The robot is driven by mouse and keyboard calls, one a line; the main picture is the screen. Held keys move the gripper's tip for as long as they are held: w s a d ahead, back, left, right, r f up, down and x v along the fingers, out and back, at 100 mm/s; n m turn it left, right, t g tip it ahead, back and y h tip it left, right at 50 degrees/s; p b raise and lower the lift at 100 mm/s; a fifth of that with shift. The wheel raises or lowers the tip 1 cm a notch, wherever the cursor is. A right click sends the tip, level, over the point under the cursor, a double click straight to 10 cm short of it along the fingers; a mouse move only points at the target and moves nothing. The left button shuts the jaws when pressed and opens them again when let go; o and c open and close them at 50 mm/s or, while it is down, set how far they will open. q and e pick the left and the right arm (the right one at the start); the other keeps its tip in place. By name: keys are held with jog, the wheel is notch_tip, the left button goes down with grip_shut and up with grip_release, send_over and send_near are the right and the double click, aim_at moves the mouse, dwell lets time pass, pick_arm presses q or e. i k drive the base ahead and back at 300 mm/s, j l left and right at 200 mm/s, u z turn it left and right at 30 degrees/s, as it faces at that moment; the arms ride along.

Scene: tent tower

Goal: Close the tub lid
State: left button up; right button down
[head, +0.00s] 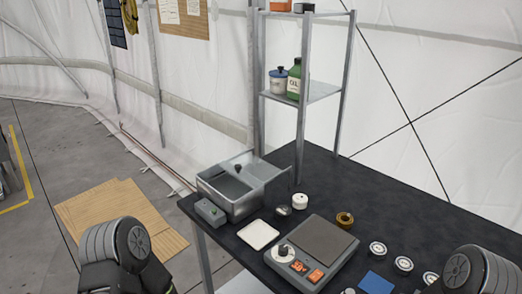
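A grey metal tub (240,207) stands at the left back corner of the dark table, with a small grey-green control box (210,211) at its front left. Part of its dark inside shows, so the tub is at least partly open. A light grey metal lid (262,168) with a small dark knob lies at its back and right side; its exact tilt is hard to tell. A rounded part of my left arm shows at the bottom left and a similar part of my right arm at the bottom right. Neither gripper's fingers are in view, and neither arm touches the tub.
The table (325,180) also holds a scale (322,242), a white square dish (258,235), a white jar (300,201), a brass ring (345,219) and several small round tins. A metal shelf (323,91) with bottles rises behind. Cardboard (105,215) lies on the floor.

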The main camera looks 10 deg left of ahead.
aim_at(237, 167)
jog(key=i+j+z, duration=0.1)
jog(key=j, duration=0.3)
jog(key=i+j+z, duration=0.1)
jog(key=i+j, duration=0.15)
jog(key=j, duration=0.2)
jog(key=i+j+z, duration=0.1)
jog(key=j, duration=0.35)
jog(key=i+j+z, duration=0.1)
jog(key=j, duration=0.35)
jog(key=i+j+z, duration=0.1)
jog(key=j, duration=0.4)
jog(key=i+j+z, duration=0.1)
jog(key=j, duration=0.35)
jog(key=i+j, duration=0.1)
jog(key=j, duration=0.4)
jog(key=i+j, duration=0.1)
jog(key=j, duration=0.45)
jog(key=i+j, duration=0.15)
jog(key=j, duration=0.35)
jog(key=i+j, duration=0.1)
jog(key=j, duration=0.4)
